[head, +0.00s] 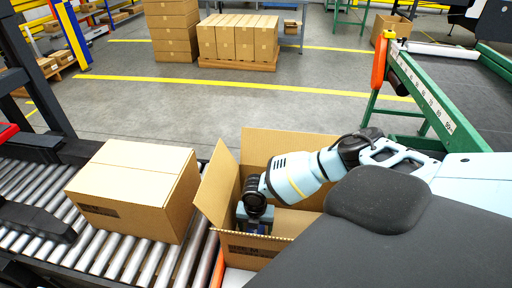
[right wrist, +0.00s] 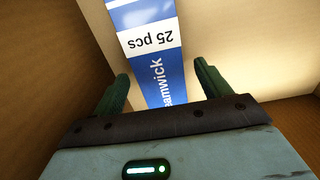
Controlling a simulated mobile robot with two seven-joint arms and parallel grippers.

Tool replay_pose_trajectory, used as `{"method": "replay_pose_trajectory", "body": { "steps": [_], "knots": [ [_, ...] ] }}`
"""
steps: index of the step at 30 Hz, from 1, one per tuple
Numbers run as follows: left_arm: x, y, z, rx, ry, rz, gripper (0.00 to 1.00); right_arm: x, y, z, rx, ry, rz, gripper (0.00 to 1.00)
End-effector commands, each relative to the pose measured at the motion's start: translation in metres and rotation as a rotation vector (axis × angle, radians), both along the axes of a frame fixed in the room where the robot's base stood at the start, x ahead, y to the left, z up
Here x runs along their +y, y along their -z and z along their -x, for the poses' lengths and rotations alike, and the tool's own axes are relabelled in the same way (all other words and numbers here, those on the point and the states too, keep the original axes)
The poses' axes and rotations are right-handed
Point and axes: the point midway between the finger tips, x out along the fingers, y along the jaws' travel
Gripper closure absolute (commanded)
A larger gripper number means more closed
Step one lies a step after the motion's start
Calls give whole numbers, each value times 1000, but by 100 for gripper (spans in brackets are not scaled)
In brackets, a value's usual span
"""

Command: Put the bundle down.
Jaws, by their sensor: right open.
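The bundle (right wrist: 150,50) shows in the right wrist view as a flat pale piece with a blue and white band reading "25 pcs". It lies inside an open cardboard box (head: 212,200) in the head view, where my arm mostly hides it. My right gripper (right wrist: 162,85) reaches down into that box. Its two dark green fingers stand apart, with the banded bundle showing between and beyond them. I cannot tell whether the fingers touch it. My left gripper is in neither view.
A closed carton (head: 130,180) sits on the roller conveyor (head: 110,250) left of the open box. A green rail frame (head: 430,100) stands to the right. Stacked cartons (head: 238,38) stand on a pallet at the back. The grey floor (head: 200,110) between is clear.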

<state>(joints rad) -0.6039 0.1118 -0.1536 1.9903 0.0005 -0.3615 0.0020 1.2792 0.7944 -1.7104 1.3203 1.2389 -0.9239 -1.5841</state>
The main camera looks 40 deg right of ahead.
Motion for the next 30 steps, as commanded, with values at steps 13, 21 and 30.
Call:
{"method": "replay_pose_trajectory", "body": {
  "steps": [13,21,30],
  "knots": [
    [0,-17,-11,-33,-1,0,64,0,-87,-2,-7,0,-1,24],
    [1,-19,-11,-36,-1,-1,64,0,-106,0,-2,-1,0,24],
    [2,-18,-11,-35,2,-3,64,0,-107,0,-2,0,0,24]
  ]
}}
